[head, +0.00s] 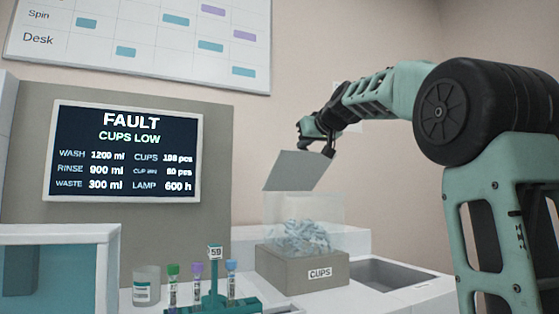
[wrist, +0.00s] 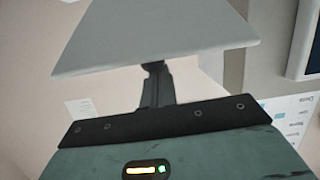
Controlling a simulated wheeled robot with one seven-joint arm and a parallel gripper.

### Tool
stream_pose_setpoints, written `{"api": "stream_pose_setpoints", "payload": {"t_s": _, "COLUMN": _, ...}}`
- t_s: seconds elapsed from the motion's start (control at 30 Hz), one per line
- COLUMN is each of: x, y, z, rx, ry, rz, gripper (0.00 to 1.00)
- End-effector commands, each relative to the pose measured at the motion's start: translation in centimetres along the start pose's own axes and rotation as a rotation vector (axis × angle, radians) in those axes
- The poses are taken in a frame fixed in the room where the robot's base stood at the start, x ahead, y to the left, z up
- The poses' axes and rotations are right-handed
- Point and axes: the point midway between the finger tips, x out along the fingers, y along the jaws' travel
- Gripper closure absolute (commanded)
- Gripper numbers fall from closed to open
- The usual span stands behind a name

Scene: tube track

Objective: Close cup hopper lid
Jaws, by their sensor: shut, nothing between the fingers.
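The cup hopper (head: 303,272) is a grey-brown box labelled CUPS with clear upper walls and a heap of pale bluish cups (head: 306,237) inside. Its grey lid (head: 295,171) stands open, tilted up at the back of the box. My gripper (head: 328,152) is shut and empty, at the upper right edge of the lid. In the wrist view the lid (wrist: 155,38) fills the upper middle, just past the shut fingers (wrist: 155,80). The lid hides part of the fingertips, and I cannot tell whether they touch it.
A screen (head: 122,152) reads FAULT, CUPS LOW. Left of the hopper stand a rack (head: 214,290) with capped tubes and a labelled clear jar (head: 146,285). The air above the hopper's front is clear.

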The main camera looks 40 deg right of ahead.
Motion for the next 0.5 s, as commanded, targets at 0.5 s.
{"api": "stream_pose_setpoints", "payload": {"t_s": 0.5, "x": -1.5, "y": -0.4, "z": 5.0, "rx": -0.005, "ry": 0.228, "rz": 0.013, "gripper": 1.00}}
